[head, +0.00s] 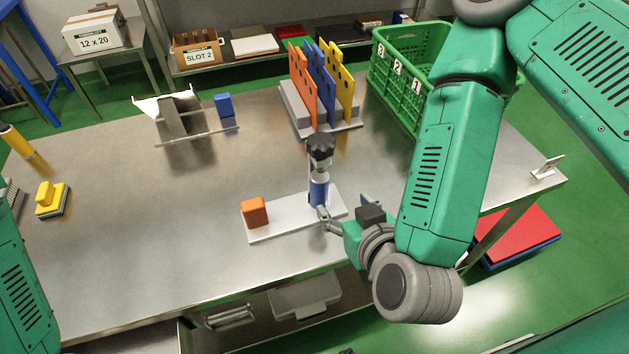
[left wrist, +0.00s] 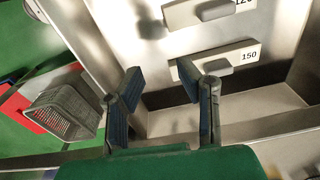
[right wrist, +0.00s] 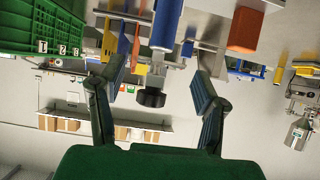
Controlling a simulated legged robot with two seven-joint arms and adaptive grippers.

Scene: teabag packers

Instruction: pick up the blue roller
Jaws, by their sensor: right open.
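The blue roller (head: 318,192) stands upright on a white plate (head: 283,223), with a pale section and a black knob (head: 320,147) above its blue part. In the right wrist view the blue roller (right wrist: 166,27) and its knob show beyond the gap between my fingers. My right gripper (head: 345,207) is open beside the roller on its near right side; one fingertip overlaps the roller's lower part in the head view. I cannot tell whether they touch. My left gripper (left wrist: 162,88) is open and empty in the left wrist view; its fingers are outside the head view.
An orange block (head: 255,211) sits on the plate's left end. Behind the roller stands a rack of orange, blue and yellow panels (head: 301,88). A green crate (head: 383,77) is at the back right. The steel table (head: 150,245) is clear at front left.

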